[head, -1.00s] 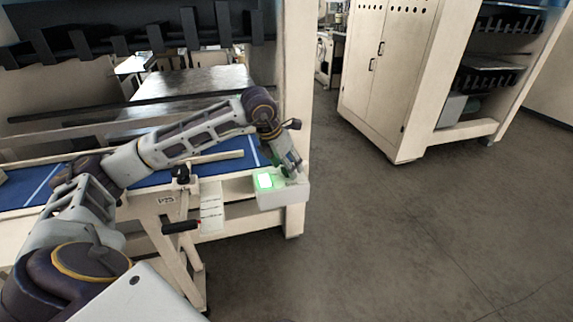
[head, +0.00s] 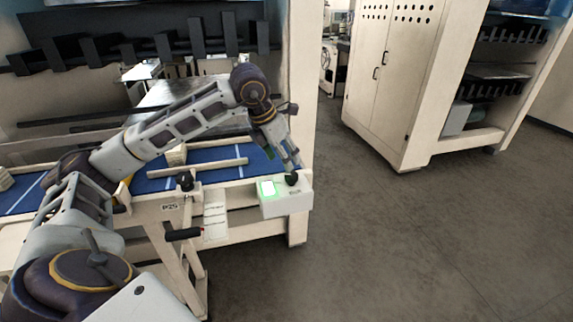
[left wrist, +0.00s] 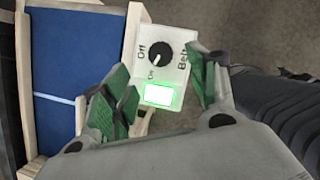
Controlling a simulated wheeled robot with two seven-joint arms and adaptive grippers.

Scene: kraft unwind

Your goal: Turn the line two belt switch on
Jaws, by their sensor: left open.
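The belt switch is a black rotary knob (left wrist: 159,54) on a pale control box (head: 287,203), with "Off", "On" and "Belt" lettering. The knob's white mark points toward "On" in the left wrist view. A green indicator (left wrist: 159,95) on the box is lit, and it also glows in the head view (head: 268,188). My left gripper (left wrist: 158,88) is open with green-padded fingers on either side of the box face, apart from the knob. In the head view my left gripper (head: 290,160) hangs just above the knob. My right gripper is not in view.
The box is fixed at the right end of a blue belt (head: 205,172) on a cream frame. A black-handled lever (head: 184,234) and a paper sheet (head: 215,217) are left of the box. A cream cabinet (head: 390,90) stands at the back right, with open floor before it.

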